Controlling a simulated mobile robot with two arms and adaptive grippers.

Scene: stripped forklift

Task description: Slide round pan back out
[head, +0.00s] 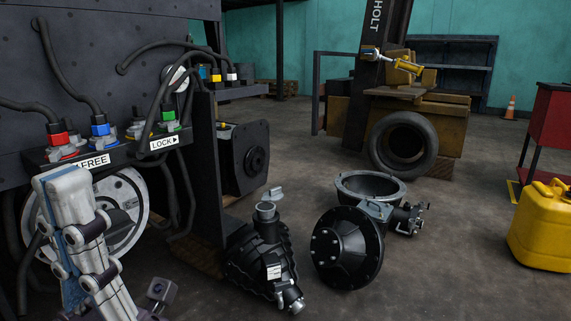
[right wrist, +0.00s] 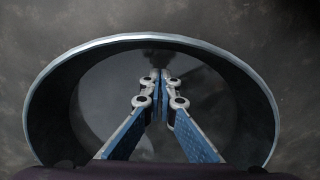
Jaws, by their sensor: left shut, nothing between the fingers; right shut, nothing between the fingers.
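In the right wrist view a wide round pan (right wrist: 246,84) with a pale grey rim and dark inner wall surrounds my right gripper (right wrist: 160,76). The gripper's fingers are together and empty, within the pan's outline; I cannot tell if they touch it. My right arm does not show in the head view, and I do not make out this pan there with certainty. My left gripper (head: 88,250), white and blue with dark joints, is shut and empty at the lower left, in front of the forklift's side and a pale round disc (head: 130,205).
The dark forklift body (head: 85,30) with hoses fills the left. On the floor ahead lie a ribbed black part (head: 258,252), a black hub (head: 347,248) and a dark bowl-shaped part (head: 388,184). A yellow can (head: 540,232) stands right. The floor (head: 450,260) between is clear.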

